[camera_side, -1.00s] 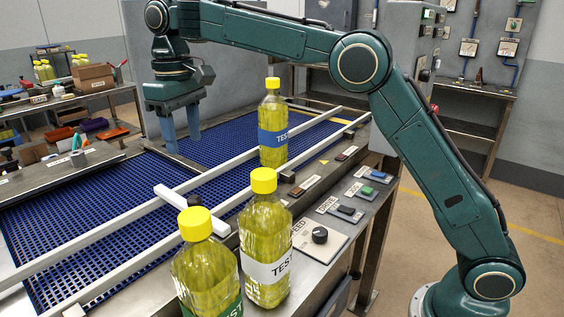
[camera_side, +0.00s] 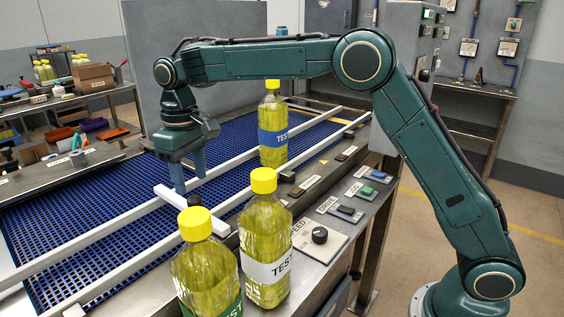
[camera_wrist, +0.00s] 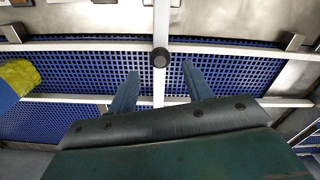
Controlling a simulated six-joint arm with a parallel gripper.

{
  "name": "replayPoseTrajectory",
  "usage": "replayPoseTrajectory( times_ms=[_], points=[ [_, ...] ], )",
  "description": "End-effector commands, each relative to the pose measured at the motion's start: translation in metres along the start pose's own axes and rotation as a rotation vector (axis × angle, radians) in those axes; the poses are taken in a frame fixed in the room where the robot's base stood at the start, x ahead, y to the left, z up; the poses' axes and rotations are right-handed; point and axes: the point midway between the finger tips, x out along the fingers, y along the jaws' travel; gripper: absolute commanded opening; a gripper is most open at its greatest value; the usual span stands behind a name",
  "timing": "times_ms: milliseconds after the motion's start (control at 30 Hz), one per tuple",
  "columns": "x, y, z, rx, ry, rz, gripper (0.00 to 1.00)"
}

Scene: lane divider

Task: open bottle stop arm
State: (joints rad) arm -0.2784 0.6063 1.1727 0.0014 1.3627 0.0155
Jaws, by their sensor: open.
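The stop arm is a white bar (camera_side: 178,198) lying across the bottle lane, with a black knob (camera_side: 195,200) on it. In the wrist view the bar (camera_wrist: 161,22) runs up and down across both rails, and its knob (camera_wrist: 160,59) shows ahead of my fingertips. My gripper (camera_side: 190,184) is open and empty, fingers pointing down, just above and behind the bar. In the wrist view my gripper's fingers (camera_wrist: 157,68) stand apart, one on each side of the bar. A bottle with a blue label (camera_side: 273,140) stands upright in the lane behind the arm.
White-label (camera_side: 265,262) and green-label (camera_side: 205,280) bottles stand in front. White guide rails (camera_side: 90,237) line the lane over the blue mesh belt (camera_side: 70,205). A control panel with a black dial (camera_side: 320,235) lies at right. The belt left of the lane is clear.

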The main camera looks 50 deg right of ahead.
Motion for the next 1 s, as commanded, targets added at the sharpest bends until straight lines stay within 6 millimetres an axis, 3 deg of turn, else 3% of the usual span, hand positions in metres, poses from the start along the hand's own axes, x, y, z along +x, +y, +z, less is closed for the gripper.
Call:
replayPoseTrajectory(
  times_ms=[300,767,1000],
  points=[
    [0.04,0.0,0.0,0.0,-0.003,0.0,0.5],
    [0.05,0.0,0.0,0.0,-0.001,0.0,0.5],
    [0.049,0.0,0.0,0.0,-0.001,0.0,0.07]
  ],
)
